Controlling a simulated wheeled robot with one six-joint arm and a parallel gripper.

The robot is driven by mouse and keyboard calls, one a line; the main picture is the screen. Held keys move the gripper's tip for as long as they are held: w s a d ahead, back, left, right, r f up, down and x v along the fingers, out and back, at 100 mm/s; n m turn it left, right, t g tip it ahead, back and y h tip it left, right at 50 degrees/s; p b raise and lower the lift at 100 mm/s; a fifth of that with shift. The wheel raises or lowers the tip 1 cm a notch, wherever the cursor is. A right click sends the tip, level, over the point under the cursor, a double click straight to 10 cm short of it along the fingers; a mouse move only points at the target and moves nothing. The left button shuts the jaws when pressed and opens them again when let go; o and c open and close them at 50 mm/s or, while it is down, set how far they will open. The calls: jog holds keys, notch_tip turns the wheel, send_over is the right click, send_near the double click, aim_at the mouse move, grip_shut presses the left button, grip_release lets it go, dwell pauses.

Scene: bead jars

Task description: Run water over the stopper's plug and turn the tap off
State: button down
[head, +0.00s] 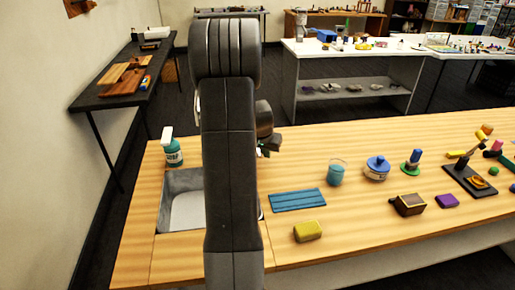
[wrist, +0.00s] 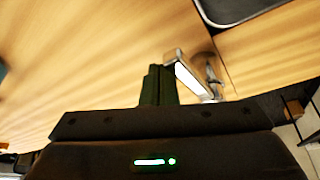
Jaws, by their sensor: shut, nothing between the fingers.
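My gripper (head: 270,147) is shut and empty, beyond my arm in the head view; its dark fingers also show in the wrist view (wrist: 158,86). A silver tap (wrist: 188,74) stands right beside the fingertips in the wrist view; I cannot tell if they touch. My arm hides the tap in the head view. No running water is visible. The grey sink (head: 183,180) is partly hidden by my arm. A green piece with a blue upright part (head: 414,157) stands on the counter at right; I cannot tell whether it is the stopper.
A spray bottle (head: 173,150) stands behind the sink. A blue mat (head: 297,199), yellow sponge (head: 308,231), teal cup (head: 336,173), blue-lidded jar (head: 377,170) and wooden box (head: 408,205) stand right of my arm. Bare wood lies between them. A dark tray (head: 462,182) holds pieces farther right.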

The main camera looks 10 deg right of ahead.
jog(key=shift+s+a, duration=0.2)
jog(key=shift+f, duration=0.1)
jog(key=shift+d, duration=0.5)
notch_tip(320, 180, up, 7)
jog(key=p, duration=0.4)
dwell(0.3)
notch_tip(320, 180, down, 7)
jog(key=b, duration=0.4)
jog(key=shift+a, duration=0.35)
